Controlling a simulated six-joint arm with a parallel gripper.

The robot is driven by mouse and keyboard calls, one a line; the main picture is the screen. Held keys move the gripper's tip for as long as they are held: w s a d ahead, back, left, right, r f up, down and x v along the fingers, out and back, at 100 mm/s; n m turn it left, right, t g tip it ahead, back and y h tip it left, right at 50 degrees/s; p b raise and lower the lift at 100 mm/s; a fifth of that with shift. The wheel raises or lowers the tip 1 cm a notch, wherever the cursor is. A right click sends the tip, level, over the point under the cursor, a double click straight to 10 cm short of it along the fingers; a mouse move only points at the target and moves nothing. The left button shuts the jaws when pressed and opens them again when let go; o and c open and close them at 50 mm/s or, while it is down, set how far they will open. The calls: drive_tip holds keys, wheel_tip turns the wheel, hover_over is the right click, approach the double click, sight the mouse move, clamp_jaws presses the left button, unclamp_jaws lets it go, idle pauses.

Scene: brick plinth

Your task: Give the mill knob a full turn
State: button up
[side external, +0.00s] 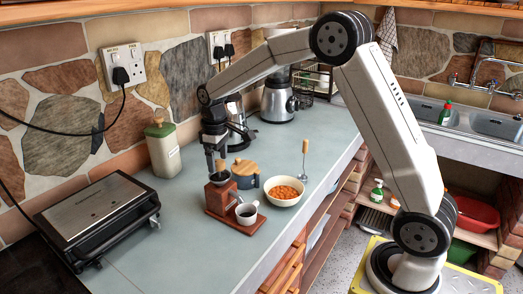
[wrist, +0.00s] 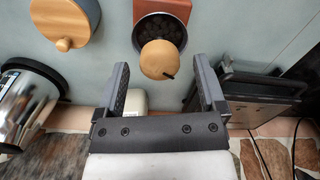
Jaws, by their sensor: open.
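The mill (side external: 221,196) stands on a brown wooden board (side external: 237,226), with a reddish wooden body and a dark hopper on top. In the wrist view its wooden body (wrist: 176,7) shows at the top edge, with dark beans in the round hopper (wrist: 166,30). The mill knob (wrist: 159,60), a pale wooden ball, is between the tips of my open gripper (wrist: 159,72), with a gap on each side. In the side view my gripper (side external: 215,158) points down just above the mill; the knob is hard to make out there.
A blue pot with a wooden lid (side external: 245,172) and a bowl of beans (side external: 284,190) are to the right. A green-topped canister (side external: 163,149) and a grill press (side external: 97,214) are to the left.

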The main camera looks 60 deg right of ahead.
drive_tip(key=shift+f, duration=0.4)
clamp_jaws()
